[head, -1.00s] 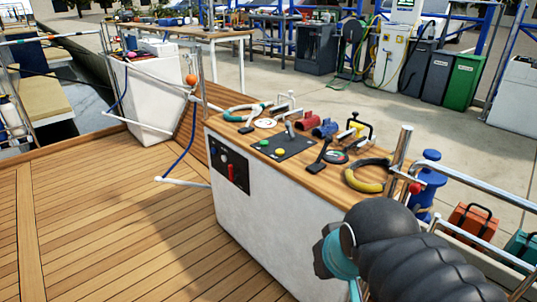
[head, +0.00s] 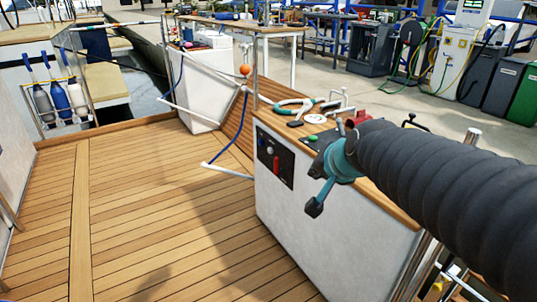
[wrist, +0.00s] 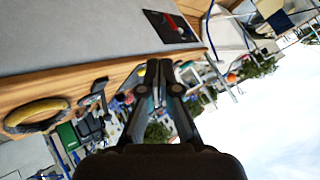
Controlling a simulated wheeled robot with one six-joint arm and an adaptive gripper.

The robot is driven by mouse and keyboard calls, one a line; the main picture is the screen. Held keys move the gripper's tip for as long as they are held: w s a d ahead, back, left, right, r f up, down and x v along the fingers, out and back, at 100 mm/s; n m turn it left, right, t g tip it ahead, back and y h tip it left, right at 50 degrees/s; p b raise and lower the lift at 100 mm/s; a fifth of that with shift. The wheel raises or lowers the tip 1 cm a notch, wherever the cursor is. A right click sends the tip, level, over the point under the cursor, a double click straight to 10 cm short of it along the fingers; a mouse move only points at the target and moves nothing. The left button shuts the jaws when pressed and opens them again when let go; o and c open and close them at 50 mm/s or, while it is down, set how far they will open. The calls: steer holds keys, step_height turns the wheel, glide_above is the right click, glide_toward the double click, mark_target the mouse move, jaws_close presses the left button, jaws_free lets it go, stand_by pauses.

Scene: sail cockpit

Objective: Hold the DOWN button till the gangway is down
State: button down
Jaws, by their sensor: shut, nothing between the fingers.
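In the head view a white console (head: 330,240) with a wooden top carries a black control plate (head: 322,142) with a green button (head: 313,138). No label is readable, so I cannot tell which button is DOWN. The rest of the plate is hidden by my arm. My gripper (head: 314,208) is in front of the console's side face, pointing down, shut and empty. I cannot identify the gangway.
A black side panel (head: 276,158) with a red handle is on the console's side, left of my gripper. In the wrist view a yellow and black ring (wrist: 37,115) lies on the wood. The deck (head: 150,220) is open at left.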

mark_target(270, 151)
steer(key=w+a+f+m+t+b, duration=0.25)
steer(key=w+a+m, duration=0.35)
steer(key=w, duration=0.7)
steer(key=w+a+f+m+t+b, duration=0.1)
steer(key=w+a+m+t, duration=0.45)
steer(key=w, duration=0.85)
steer(key=w+a+f+m+h+b, duration=0.1)
steer(key=w+a+f+m+h, duration=0.1)
steer(key=f, duration=0.4)
steer(key=w+a+f+m+h+b, duration=0.1)
steer(key=w+a+f+m, duration=0.4)
steer(key=f+m, duration=0.1)
steer(key=w+a+f+m+h, duration=0.2)
steer(key=w+a+f+m, duration=0.2)
steer(key=f, duration=0.3)
steer(key=shift+h+b, duration=0.3)
steer(key=shift+b, duration=0.1)
steer(key=shift+w, duration=0.2)
steer(key=w+d, duration=0.4)
steer(key=d, duration=0.3)
steer(key=shift+w, duration=0.4)
steer(key=shift+d+f, duration=0.1)
steer(key=shift+d, duration=0.05)
